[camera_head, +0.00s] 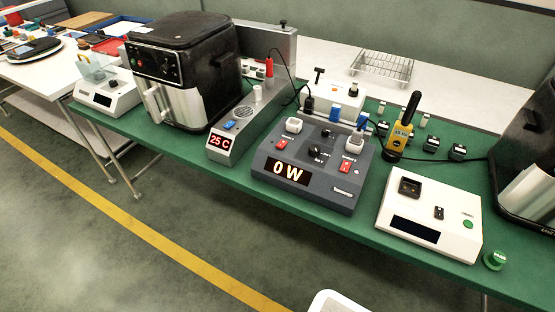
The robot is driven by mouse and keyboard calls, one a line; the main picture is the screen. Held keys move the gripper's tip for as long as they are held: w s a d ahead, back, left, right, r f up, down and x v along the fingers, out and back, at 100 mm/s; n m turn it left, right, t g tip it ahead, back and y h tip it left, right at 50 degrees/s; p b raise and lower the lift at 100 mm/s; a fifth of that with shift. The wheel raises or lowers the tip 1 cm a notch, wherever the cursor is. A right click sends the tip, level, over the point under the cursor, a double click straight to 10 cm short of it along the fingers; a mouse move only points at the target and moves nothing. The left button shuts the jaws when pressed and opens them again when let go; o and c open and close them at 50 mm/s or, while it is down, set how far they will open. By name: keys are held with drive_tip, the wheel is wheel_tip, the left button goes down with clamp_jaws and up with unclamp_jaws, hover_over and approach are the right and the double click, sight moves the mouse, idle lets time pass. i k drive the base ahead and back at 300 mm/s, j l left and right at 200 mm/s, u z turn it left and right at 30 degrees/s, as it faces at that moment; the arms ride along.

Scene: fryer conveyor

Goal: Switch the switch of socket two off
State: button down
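A dark grey power panel (315,190) stands on the green table, tilted toward me, with a lit display (286,172) reading "0 W". It has a left red rocker switch (282,142) and a right red rocker switch (346,165). A white socket (293,125) sits behind the left switch and another white socket (355,145) behind the right one. The labels by the switches are too small to read surely, and I cannot tell each rocker's position. A dark knob (319,152) lies between them. My gripper is not in view.
A grey unit (226,142) reading "25 C" and a black air fryer (184,70) stand left of the panel. A white box with a dark screen (430,215), a green button (494,260) and a yellow handheld device (400,138) are to the right.

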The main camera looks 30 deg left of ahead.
sight(346, 165)
drive_tip(key=u, duration=1.1)
